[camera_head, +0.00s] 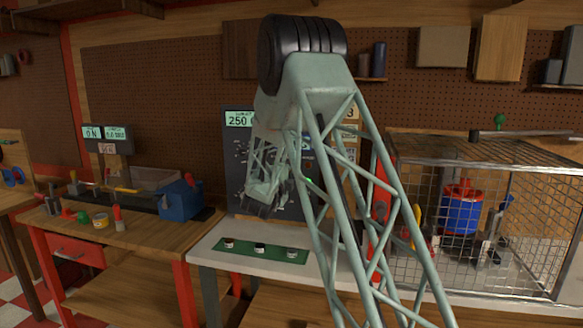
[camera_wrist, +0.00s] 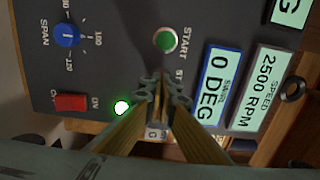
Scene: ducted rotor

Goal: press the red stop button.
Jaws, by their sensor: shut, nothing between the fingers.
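The dark control panel (camera_head: 237,172) stands upright at the back of the white bench, partly hidden by my arm. In the wrist view the panel (camera_wrist: 120,45) appears turned sideways. A round green button (camera_wrist: 165,40) lies by the word START. Lettering beginning "ST" shows just below it, cut off by my gripper. No red round button is visible; the area behind the fingers is hidden. My gripper (camera_wrist: 162,88) is shut and empty, its tips in front of the panel near that lettering. Contact cannot be told. In the head view my gripper (camera_head: 264,205) is low before the panel.
A red rocker switch (camera_wrist: 70,102), a lit green lamp (camera_wrist: 122,107) and a blue SPAN knob (camera_wrist: 67,35) share the panel. A green mat (camera_head: 262,250) with several small parts lies on the bench. A wire cage (camera_head: 480,150) stands at right, a blue box (camera_head: 180,200) at left.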

